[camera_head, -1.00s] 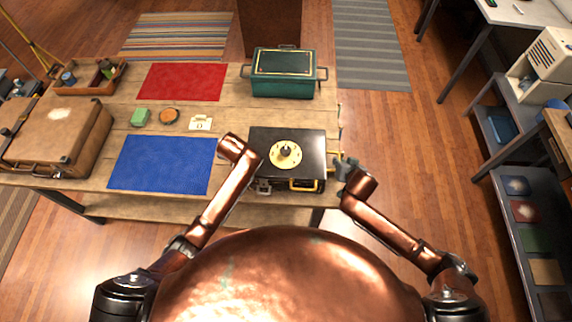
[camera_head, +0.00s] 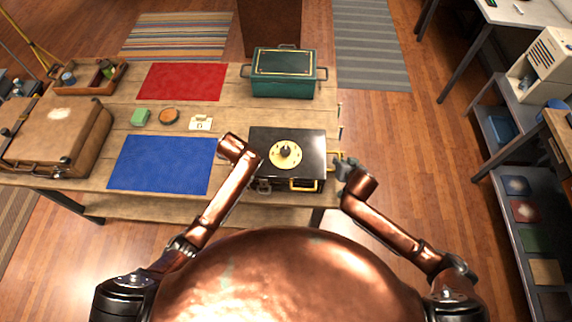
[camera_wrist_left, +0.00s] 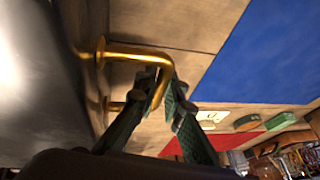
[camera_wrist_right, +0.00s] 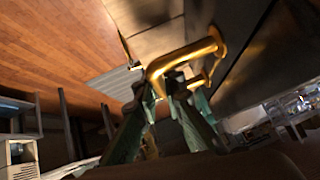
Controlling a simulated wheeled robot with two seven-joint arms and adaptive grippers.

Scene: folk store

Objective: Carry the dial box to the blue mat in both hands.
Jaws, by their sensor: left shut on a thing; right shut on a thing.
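The dial box (camera_head: 308,146) is black with a round yellow dial on its lid. It stands at the right end of the wooden table, right of the blue mat (camera_head: 160,164). My left gripper is at the box's left side, mostly hidden by my arm in the head view; in the left wrist view its fingers (camera_wrist_left: 165,108) are shut on a brass handle (camera_wrist_left: 135,55). My right gripper (camera_head: 345,165) is at the box's right side; in the right wrist view its fingers (camera_wrist_right: 165,95) are shut on the other brass handle (camera_wrist_right: 183,58). The blue mat is bare.
A green box (camera_head: 283,84) stands behind the dial box, and a red mat (camera_head: 181,82) lies at the back. A white card (camera_head: 200,123), an orange-topped round item (camera_head: 169,116) and a green block (camera_head: 141,117) lie behind the blue mat. A brown case (camera_head: 60,135) stands left.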

